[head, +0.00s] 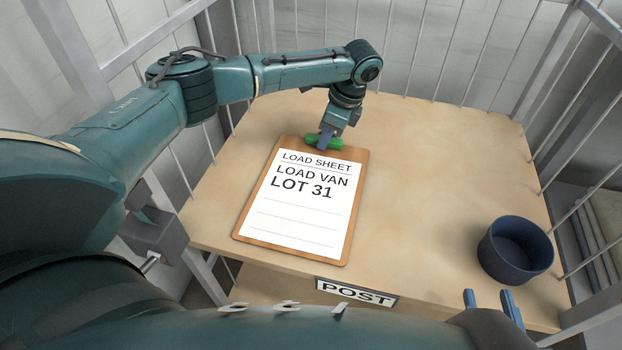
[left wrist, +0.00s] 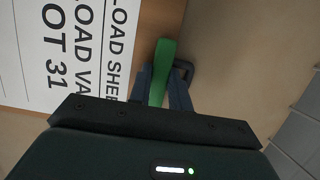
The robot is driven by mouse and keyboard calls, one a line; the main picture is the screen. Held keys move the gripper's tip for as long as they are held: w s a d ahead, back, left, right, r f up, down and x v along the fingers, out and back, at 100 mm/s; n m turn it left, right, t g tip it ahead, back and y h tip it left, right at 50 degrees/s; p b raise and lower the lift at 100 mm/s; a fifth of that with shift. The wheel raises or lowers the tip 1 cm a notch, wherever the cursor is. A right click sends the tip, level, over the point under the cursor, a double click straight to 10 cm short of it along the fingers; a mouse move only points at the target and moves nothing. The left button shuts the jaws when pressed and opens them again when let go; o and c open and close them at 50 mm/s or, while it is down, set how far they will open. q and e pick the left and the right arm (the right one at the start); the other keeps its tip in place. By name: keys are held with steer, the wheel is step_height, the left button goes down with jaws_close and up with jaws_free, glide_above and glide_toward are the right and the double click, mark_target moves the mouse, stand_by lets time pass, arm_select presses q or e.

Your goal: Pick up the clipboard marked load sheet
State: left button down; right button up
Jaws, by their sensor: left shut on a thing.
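The clipboard (head: 296,208) has a brown board and a white sheet reading LOAD SHEET, LOAD VAN, LOT 31. It appears to lie flat on the tan tabletop, its lower edge near the front edge. A green clip (head: 312,142) is at its top; the clip also shows in the left wrist view (left wrist: 161,62). My left gripper (head: 326,143) reaches down from above and is shut on the green clip, a blue finger on each side. My right gripper (head: 489,300) shows only as two blue fingertips at the bottom right, apart and empty.
A dark blue round bowl (head: 515,250) stands at the table's right front. A POST label (head: 356,292) is on the front edge. Pale metal bars (head: 447,55) enclose the table at the back and sides.

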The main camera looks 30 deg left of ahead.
arm_select(q)
steer(key=shift+f, duration=0.1)
arm_select(e)
steer(key=shift+f, duration=0.1)
